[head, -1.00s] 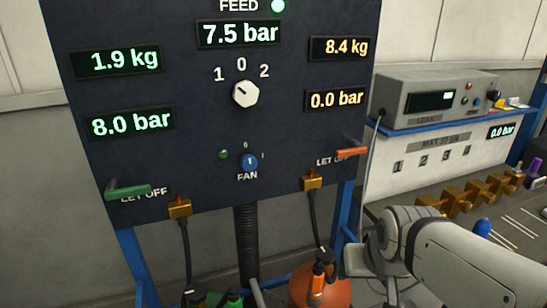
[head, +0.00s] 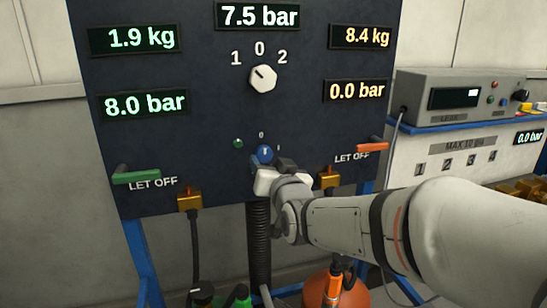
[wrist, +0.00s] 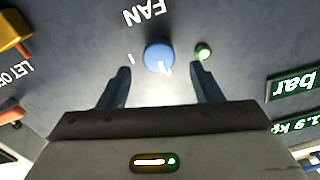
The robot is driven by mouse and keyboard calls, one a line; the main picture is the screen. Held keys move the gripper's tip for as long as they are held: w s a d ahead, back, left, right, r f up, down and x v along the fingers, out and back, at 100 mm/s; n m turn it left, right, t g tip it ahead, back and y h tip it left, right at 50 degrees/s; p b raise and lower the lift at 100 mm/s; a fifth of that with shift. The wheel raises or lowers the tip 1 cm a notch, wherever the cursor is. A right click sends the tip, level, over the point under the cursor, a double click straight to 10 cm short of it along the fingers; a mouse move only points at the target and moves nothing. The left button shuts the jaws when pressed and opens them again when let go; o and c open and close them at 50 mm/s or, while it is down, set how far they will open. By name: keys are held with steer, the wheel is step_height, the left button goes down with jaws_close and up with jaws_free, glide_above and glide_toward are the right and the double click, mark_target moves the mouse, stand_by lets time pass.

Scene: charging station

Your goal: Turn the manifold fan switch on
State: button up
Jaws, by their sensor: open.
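The fan switch (head: 265,153) is a small round blue knob with a white mark, low on the dark panel, with 0 above it and I to its right. In the head view its mark points up, towards the 0. It also shows in the wrist view (wrist: 159,56), under the upside-down FAN label. A small dim green lamp (head: 238,143) sits beside it. My gripper (wrist: 160,85) is open, its two fingers on either side of the knob in the wrist view, apart from it. In the head view my gripper (head: 272,165) is just below the knob and hides the FAN label.
A white feed selector (head: 263,79) is above. A green let-off lever (head: 136,177) is at left, an orange one (head: 372,147) at right. A brass fitting (head: 328,178) is close beside my gripper. An orange cylinder (head: 340,293) stands below.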

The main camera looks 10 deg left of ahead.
mark_target(265, 155)
steer(key=shift+x, duration=2.35)
